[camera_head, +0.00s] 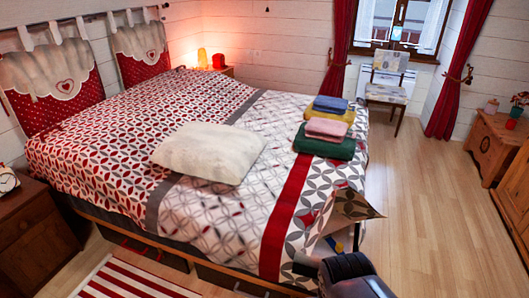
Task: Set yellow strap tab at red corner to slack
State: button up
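A small yellow patch (340,247), possibly the strap tab, shows under the lifted corner of the patterned bedspread (352,206) at the bed's near right end. It is too small to tell its setting. A blue bit sits beside it, and I cannot make out a red corner mark there. My dark arm end (350,274) reaches in from the bottom edge just below this corner. My gripper is in front of the bed's end, close to the yellow patch; its fingers are not clear, and I cannot tell whether they touch anything.
The bed carries a cream pillow (208,153) and a stack of folded towels (325,128). A nightstand (32,232) stands at left and a wooden chest (495,145) at right. A chair (388,82) is near the window. The wood floor (430,220) right of the bed is clear.

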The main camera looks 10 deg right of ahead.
aim_at(339, 247)
jog(key=z, duration=0.8)
